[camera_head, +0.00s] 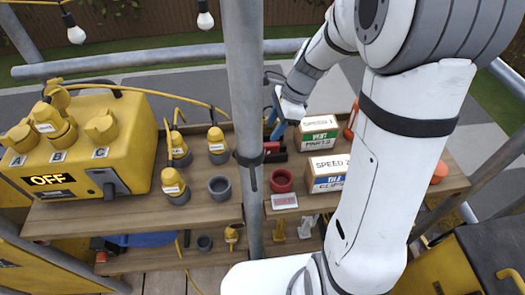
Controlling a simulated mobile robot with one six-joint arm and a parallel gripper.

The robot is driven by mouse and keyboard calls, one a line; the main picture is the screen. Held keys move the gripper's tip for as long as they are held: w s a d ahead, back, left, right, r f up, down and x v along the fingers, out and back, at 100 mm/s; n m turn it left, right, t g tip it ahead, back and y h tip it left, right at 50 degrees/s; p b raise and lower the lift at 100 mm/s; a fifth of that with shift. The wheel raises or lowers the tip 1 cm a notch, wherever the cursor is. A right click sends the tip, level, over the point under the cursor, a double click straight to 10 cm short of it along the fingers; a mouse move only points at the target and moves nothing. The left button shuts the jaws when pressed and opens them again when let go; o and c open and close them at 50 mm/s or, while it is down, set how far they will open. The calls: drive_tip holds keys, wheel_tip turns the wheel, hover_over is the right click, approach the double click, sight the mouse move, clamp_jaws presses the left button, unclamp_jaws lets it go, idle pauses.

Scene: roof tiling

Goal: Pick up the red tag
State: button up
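I cannot make out a red tag for certain. A small white card with red lettering (284,201) lies on the right shelf, just in front of a round red socket (282,181). My gripper (281,116) is at the end of my white arm, above the back of the right shelf and near a blue item (278,131). It is small and dark here, and its fingers cannot be told apart clearly, nor whether they hold anything.
A metal pole (247,110) stands upright between the two shelf halves. A yellow box with plugs (85,140) is on the left. Labelled cartons (327,173) stand on the right shelf beside my arm. Grey sockets (219,187) stand left of the pole.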

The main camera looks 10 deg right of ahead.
sight(266, 144)
drive_tip(key=shift+f+m, duration=0.4)
drive_tip(key=x, duration=0.7)
drive_tip(key=shift+d+f, duration=0.1)
drive_tip(key=shift+f, duration=0.2)
drive_tip(key=shift+c, duration=0.4)
clamp_jaws()
